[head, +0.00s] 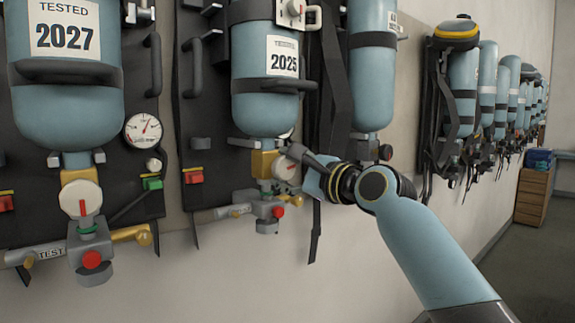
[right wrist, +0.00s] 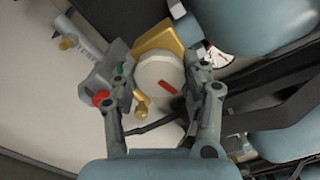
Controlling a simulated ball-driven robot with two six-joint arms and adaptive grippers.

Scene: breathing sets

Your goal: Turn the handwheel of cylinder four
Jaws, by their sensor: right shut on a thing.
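The handwheel (head: 285,168) is a pale round disc with a red mark, on the brass valve (head: 263,162) under the blue cylinder (head: 263,110) labelled 2025. No cylinder number is readable, so I cannot tell which one is four. My right gripper (head: 301,169) reaches in from the right and is shut on this handwheel. In the right wrist view, the handwheel (right wrist: 155,73) sits between the two fingers of the gripper (right wrist: 163,66), and its red mark is slanted. The fingers partly hide its rim in the head view. My left gripper is not in view.
A cylinder (head: 68,105) labelled 2027 with its own handwheel (head: 82,198) and pressure gauge (head: 143,131) hangs at left. Another cylinder (head: 372,75) hangs just right, with several more sets along the wall. A wooden cabinet (head: 533,195) stands far right. Straps hang near my arm.

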